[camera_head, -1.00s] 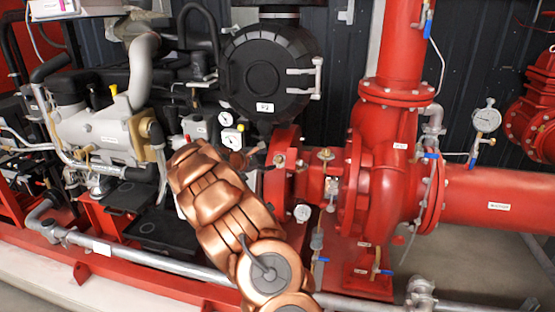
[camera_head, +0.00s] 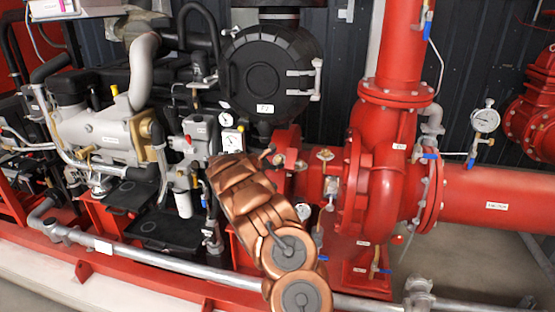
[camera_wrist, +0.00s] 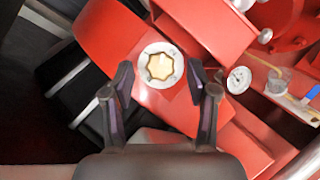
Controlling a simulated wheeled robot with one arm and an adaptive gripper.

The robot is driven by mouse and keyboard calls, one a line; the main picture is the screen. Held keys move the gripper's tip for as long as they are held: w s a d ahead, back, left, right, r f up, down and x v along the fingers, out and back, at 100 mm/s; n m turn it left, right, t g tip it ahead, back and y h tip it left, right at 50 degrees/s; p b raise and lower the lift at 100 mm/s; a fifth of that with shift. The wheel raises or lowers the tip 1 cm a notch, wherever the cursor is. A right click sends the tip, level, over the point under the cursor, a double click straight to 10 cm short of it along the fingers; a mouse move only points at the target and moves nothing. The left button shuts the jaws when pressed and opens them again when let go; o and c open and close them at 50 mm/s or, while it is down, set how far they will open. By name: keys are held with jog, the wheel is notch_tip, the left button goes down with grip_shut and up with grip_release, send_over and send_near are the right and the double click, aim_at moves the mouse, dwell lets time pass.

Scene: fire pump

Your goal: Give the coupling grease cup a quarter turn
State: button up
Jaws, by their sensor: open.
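The coupling grease cup (camera_wrist: 160,66) shows in the wrist view as a brass lobed cap in a pale round collar on a red housing (camera_wrist: 112,34). My gripper (camera_wrist: 161,79) is open and empty. Its two dark fingers stand to the left and right of the cup in the picture, with clear gaps on both sides. The cup lies between and slightly beyond the fingertips; the remaining distance in depth is hard to judge. In the head view my copper-coloured arm reaches toward the coupling area left of the red pump (camera_head: 378,150), and I cannot make out my fingertips there.
A small round gauge (camera_wrist: 239,79) is on the right in the wrist view, close to my right finger. A blue-handled valve (camera_wrist: 312,93) is farther right. In the head view, the grey engine (camera_head: 105,135) stands left and a silver pipe (camera_head: 170,262) runs along the front.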

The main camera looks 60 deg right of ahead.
jog(key=shift+x, duration=0.95)
grip_shut()
jog(key=shift+f, duration=0.1)
jog(key=shift+w+m+g+y+b, duration=0.1)
jog(key=shift+m+g+y+b, duration=0.35)
jog(key=shift+m, duration=0.65)
jog(key=shift+m+g+y, duration=0.75)
jog(key=shift+m, duration=1.25)
